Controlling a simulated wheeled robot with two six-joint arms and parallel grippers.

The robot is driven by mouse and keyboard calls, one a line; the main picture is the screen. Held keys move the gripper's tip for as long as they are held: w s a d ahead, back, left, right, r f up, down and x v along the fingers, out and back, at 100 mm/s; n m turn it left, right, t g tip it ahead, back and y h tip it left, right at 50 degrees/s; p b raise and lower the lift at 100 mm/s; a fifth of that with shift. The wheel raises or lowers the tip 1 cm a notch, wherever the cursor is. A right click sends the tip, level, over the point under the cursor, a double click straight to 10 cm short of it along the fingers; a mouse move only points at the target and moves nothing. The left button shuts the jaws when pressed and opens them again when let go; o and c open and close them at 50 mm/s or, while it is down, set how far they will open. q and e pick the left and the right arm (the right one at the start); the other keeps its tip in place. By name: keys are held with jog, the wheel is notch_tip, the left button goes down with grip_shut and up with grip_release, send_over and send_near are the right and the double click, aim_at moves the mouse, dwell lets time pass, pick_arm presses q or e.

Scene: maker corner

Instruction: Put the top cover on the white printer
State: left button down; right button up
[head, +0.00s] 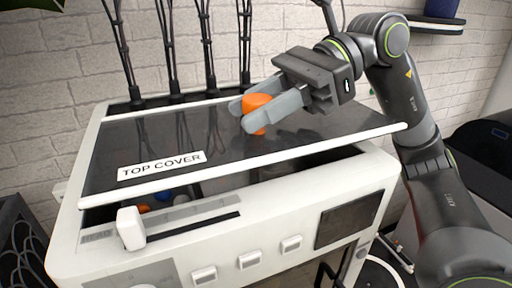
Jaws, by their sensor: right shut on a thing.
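The top cover (205,132) is a dark, see-through panel with white edge strips and a "TOP COVER" label. It lies over the top of the white printer (110,253), tilted and askew, with its right front corner past the printer's right side. A dark gap shows between the cover's front edge and the printer's front. My right gripper (257,114) is shut on the orange knob (255,101) on the cover. My left gripper is not in view.
The printer front has a white slider (131,228), several buttons and a dark screen (349,219). Coloured items show inside through the gap. Black cables (208,45) hang behind. A black basket (20,245) stands at left. A dark object (485,150) is at right.

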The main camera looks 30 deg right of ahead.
aim_at(265, 129)
jog(key=shift+f+b, duration=1.4)
jog(key=shift+f, duration=0.5)
jog(key=shift+r, duration=0.1)
jog(key=shift+f, duration=0.2)
jog(key=o, duration=1.2)
jog(key=shift+r, duration=0.1)
jog(key=shift+r, duration=0.1)
